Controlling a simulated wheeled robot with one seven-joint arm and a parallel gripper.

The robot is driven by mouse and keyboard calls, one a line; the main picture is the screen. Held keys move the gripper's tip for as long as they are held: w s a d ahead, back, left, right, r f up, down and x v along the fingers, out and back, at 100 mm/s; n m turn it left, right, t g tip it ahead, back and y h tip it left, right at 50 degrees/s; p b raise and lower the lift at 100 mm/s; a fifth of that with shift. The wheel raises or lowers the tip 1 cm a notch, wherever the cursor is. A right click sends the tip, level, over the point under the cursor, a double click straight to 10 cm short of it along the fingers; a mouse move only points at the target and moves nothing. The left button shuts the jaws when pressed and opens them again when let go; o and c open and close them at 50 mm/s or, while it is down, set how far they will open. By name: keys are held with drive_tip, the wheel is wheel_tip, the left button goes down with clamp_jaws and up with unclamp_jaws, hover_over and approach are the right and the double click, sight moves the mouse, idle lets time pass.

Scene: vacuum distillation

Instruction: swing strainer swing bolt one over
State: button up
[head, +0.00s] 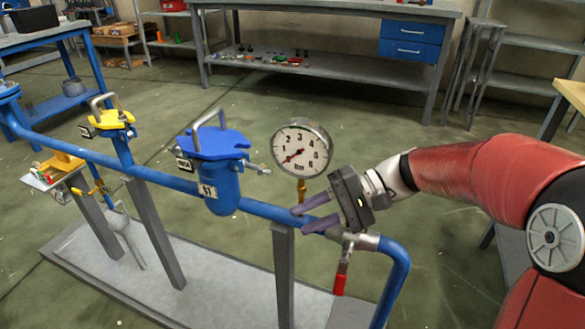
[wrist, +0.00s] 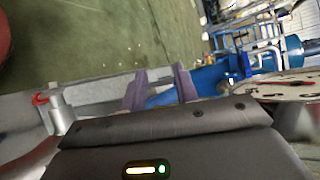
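The strainer (head: 221,185) is a blue pot on the blue pipe in the head view, with a lobed blue lid (head: 215,144) and a grey bail handle on top. A small metal swing bolt (head: 257,168) sticks out at the lid's right side; its exact pose is too small to tell. A tag hangs at the lid's left. My gripper (head: 301,219) is open and empty, right of the strainer and below the bolt, with its purple fingers close to the pipe. In the wrist view a blue pipe section (wrist: 163,99) shows between the fingers (wrist: 160,85); contact cannot be told.
A pressure gauge (head: 301,148) stands on the pipe just behind my gripper. A red-handled valve (head: 342,270) hangs below the gripper. A yellow-topped fitting (head: 114,120) stands farther left. The floor behind the pipe is clear up to a workbench (head: 320,72).

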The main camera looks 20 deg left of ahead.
sight(267, 170)
drive_tip(key=w+a+r+g+y, duration=0.2)
drive_tip(key=w+a+g+y, duration=0.1)
drive_tip(key=w+y, duration=0.5)
drive_tip(key=shift+h, duration=0.5)
drive_tip(key=x, duration=0.5)
drive_tip(key=w+x, duration=0.1)
drive_tip(key=x, duration=0.1)
drive_tip(key=shift+a+f, duration=0.15)
drive_tip(key=shift+a, duration=0.3)
clamp_jaws()
drive_tip(key=shift+r+m+t+h+p, duration=0.4)
drive_tip(key=shift+m+t+h+p, duration=0.15)
drive_tip(key=shift+p, duration=0.65)
